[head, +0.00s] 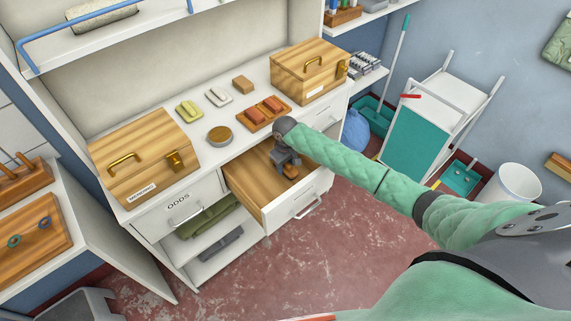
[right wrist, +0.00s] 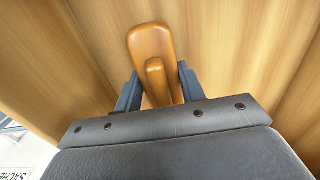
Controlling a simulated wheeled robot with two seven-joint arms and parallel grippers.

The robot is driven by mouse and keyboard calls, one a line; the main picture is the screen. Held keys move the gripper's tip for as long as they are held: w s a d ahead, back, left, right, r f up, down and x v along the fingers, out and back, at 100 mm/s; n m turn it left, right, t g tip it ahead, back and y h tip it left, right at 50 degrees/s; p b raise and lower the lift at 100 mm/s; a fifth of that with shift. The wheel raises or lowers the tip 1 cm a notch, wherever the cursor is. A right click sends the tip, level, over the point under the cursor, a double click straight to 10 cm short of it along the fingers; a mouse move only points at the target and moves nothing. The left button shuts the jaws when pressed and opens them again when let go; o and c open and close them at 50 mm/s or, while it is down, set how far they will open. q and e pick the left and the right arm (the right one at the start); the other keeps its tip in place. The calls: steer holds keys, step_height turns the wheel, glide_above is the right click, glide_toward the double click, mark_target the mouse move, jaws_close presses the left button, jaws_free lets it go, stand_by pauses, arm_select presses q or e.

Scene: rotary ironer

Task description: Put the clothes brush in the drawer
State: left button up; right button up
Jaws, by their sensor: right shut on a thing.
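The clothes brush (right wrist: 148,42) is a smooth orange-brown wooden piece with a raised grip, seen in the right wrist view. My right gripper (right wrist: 157,88) is shut on it, one dark finger on each side of the grip. In the head view the right gripper (head: 287,168) points down inside the open drawer (head: 298,203), and only a bit of the brush (head: 289,172) shows below it. The drawer has a white front and a wooden inside. I cannot tell whether the brush touches the drawer floor. My left gripper is not in view.
A shut drawer marked ODDS (head: 182,207) is left of the open one. On the countertop above stand two wooden boxes (head: 140,160) (head: 308,72), a tray with red-brown blocks (head: 264,113), a round tin (head: 219,136) and small bars. A white trolley (head: 435,105) stands at the right.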

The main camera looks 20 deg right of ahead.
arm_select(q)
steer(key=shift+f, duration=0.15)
arm_select(e)
steer(key=shift+f, duration=0.2)
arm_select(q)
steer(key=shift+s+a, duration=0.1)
arm_select(e)
steer(key=shift+f, duration=0.1)
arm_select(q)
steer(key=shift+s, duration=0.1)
arm_select(e)
steer(key=o, duration=0.9)
steer(key=shift+o, duration=0.2)
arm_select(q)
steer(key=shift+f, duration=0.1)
arm_select(e)
steer(key=shift+r, duration=0.45)
step_height(320, 180, up, 10)
steer(key=b, duration=0.3)
steer(key=shift+f, duration=0.1)
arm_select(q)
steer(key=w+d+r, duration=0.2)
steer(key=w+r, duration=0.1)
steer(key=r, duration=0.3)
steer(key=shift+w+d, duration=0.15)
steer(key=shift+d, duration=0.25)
arm_select(e)
steer(key=shift+r, duration=0.8)
